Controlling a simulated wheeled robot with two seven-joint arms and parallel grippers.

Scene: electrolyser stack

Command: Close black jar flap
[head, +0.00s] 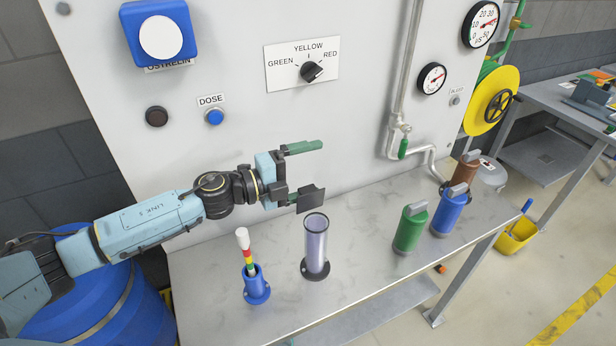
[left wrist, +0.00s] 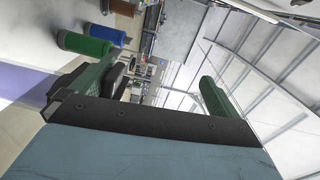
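A clear, purple-tinted jar (head: 316,246) with a dark rim and black base stands upright on the bench in the head view. A black square flap (head: 312,199) stands tilted up just above its rim, so the jar's mouth looks open. My left gripper (head: 314,171) is open, with one green finger above and the other beside the flap, its tip partly hidden. I cannot tell if that finger touches the flap. In the left wrist view, my left gripper (left wrist: 156,72) shows both fingers wide apart with nothing clearly held. My right gripper is not in view.
A blue holder (head: 257,287) with a striped stick stands left of the jar. A green bottle (head: 410,229), a blue bottle (head: 449,213) and a brown bottle (head: 466,168) stand to the right. The panel (head: 240,100) with knob and buttons rises close behind. Bench space between jar and green bottle is clear.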

